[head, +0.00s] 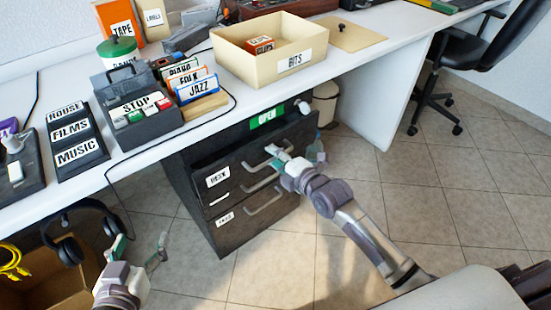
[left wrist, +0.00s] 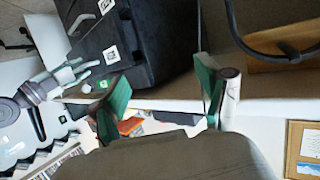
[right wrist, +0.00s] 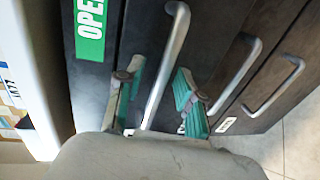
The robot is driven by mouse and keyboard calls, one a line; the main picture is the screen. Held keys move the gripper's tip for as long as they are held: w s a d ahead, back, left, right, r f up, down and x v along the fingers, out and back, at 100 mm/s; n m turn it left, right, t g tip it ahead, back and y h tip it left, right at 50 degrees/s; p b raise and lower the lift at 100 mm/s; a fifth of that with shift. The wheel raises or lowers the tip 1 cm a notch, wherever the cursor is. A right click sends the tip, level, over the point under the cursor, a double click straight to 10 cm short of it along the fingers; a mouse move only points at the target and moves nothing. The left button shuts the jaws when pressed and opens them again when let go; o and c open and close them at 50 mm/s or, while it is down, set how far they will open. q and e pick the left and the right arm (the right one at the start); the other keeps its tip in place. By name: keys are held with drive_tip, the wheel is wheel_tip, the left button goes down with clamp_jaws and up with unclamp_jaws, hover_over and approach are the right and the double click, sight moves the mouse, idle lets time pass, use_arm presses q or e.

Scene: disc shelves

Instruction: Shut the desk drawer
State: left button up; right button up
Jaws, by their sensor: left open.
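The dark desk drawer unit (head: 225,232) stands under the white desk, with several grey bar handles. Its top drawer front (head: 218,178) appears to stick out a little below the panel with the green OPEN label (head: 267,117). My right gripper (head: 284,153) is at the top handle. In the right wrist view its green-padded fingers (right wrist: 157,90) are apart, one on each side of the top handle (right wrist: 168,62); contact is unclear. My left gripper (head: 140,241) is open and empty at lower left, away from the drawers; its spread fingers show in the left wrist view (left wrist: 160,88).
The desk top (head: 220,125) overhangs the drawers and carries a BITS tray (head: 240,70) and labelled boxes. Headphones (head: 68,250) hang near my left gripper, above a cardboard box (head: 40,290). Tiled floor (head: 350,165) is free right of the drawers.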

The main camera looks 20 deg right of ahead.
clamp_jaws()
idle(0.3)
drive_tip(key=shift+w, duration=0.1)
drive_tip(key=x, duration=0.4)
drive_tip(key=shift+r, duration=0.45)
drive_tip(key=shift+c, duration=2)
unclamp_jaws()
drive_tip(key=o, duration=0.4)
drive_tip(key=shift+w+a, duration=0.1)
drive_tip(key=shift+w, duration=0.05)
use_arm(q)
drive_tip(key=shift+w+d+r+t+h, duration=0.1)
drive_tip(key=shift+w+r+t+h, duration=0.15)
drive_tip(key=shift+r, duration=0.25)
drive_tip(key=shift+w+d+r+t+h, duration=0.1)
drive_tip(key=shift+w+r+t, duration=0.05)
drive_tip(key=shift+r+t, duration=0.25)
